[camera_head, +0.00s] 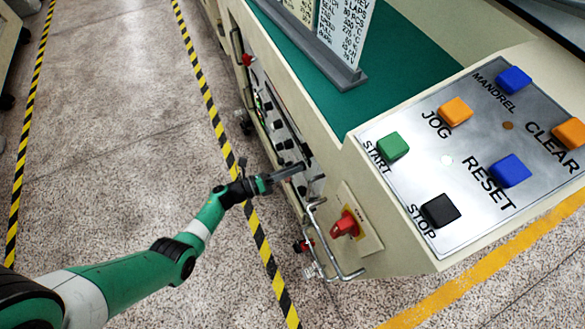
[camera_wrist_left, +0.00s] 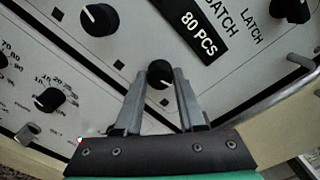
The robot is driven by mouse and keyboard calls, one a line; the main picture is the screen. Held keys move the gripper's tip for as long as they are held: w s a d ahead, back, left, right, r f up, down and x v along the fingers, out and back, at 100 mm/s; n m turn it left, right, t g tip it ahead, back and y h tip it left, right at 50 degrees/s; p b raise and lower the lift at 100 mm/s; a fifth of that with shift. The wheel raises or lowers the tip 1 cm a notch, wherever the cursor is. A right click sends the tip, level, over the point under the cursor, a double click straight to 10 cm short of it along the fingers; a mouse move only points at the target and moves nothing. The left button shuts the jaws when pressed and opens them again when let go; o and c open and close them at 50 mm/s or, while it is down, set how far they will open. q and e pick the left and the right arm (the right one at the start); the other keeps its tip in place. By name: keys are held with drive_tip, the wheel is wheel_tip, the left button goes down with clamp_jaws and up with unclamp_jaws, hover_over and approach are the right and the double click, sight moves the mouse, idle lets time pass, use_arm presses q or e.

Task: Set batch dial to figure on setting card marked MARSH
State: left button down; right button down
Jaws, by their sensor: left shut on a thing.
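My left gripper (camera_head: 290,171) reaches the side panel of the machine. In the left wrist view my left gripper (camera_wrist_left: 160,80) is shut on a round black knob (camera_wrist_left: 159,74), with one finger on either side of it. Just above the knob, a black display (camera_wrist_left: 196,34) labelled BATCH reads 80 PCS. Two white setting cards (camera_head: 343,30) stand in a grey holder (camera_head: 340,75) at the top of the head view. Their headings are cut off or hard to read, so I cannot see MARSH. One card carries a line that looks like 80 PCS. My right gripper is out of view.
Another black knob (camera_wrist_left: 100,19) and a LATCH knob (camera_wrist_left: 292,10) sit nearby. A metal handle (camera_head: 330,255) and a red switch (camera_head: 345,225) stick out near my left gripper. A button panel (camera_head: 470,130) slopes at the right. The floor at left is clear.

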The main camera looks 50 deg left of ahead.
use_arm(q)
drive_tip(key=n+p, duration=0.1)
drive_tip(key=n, duration=1)
idle(0.3)
drive_tip(key=shift+n, duration=0.3)
drive_tip(key=c, duration=0.5)
unclamp_jaws()
drive_tip(key=shift+s, duration=0.1)
